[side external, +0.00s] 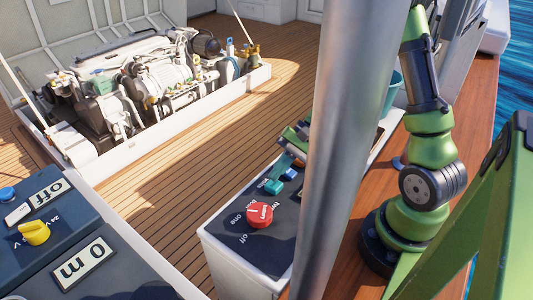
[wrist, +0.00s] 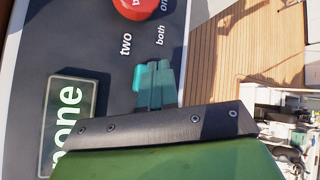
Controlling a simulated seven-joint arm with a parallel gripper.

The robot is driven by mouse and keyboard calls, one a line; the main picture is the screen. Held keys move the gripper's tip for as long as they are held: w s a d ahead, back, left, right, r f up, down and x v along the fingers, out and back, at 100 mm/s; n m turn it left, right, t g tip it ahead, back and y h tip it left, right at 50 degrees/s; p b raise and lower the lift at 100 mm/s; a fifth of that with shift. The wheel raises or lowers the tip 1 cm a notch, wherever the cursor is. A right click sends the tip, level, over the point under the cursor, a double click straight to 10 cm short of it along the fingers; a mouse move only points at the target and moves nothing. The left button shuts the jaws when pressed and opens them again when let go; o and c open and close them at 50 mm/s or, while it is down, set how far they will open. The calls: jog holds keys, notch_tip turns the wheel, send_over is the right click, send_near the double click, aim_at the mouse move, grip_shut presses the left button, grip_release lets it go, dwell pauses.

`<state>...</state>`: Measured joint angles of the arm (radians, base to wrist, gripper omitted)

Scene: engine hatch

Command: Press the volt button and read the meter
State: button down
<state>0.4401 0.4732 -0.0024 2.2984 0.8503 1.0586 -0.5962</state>
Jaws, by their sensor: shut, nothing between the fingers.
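My gripper (side external: 272,186) has teal fingers, held together, low over the dark top of a white box (side external: 228,250). In the wrist view the gripper (wrist: 153,70) points toward the red dial, and nothing shows between the fingers. I cannot tell if the tips touch the panel. A small blue round part (side external: 291,174) shows just right of the fingers; I cannot tell whether it is a button. A display (wrist: 72,92) on the panel, partly hidden by my gripper body, seems to read "none". No button labelled "volt" can be made out.
A red dial (side external: 260,214) sits beside the fingers; "two", "both" and "on" show around it. A grey pole (side external: 345,140) hides part of the box. At left, another panel has a yellow knob (side external: 34,233), a blue button (side external: 7,193) and displays "Off" (side external: 48,194) and "0 m" (side external: 84,263).

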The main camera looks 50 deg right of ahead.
aim_at(278, 182)
jog(key=shift+f, duration=0.15)
jog(key=shift+f, duration=0.3)
jog(key=shift+f, duration=0.8)
dwell(1.0)
jog(key=shift+r, duration=1.25)
jog(key=shift+r, duration=2.5)
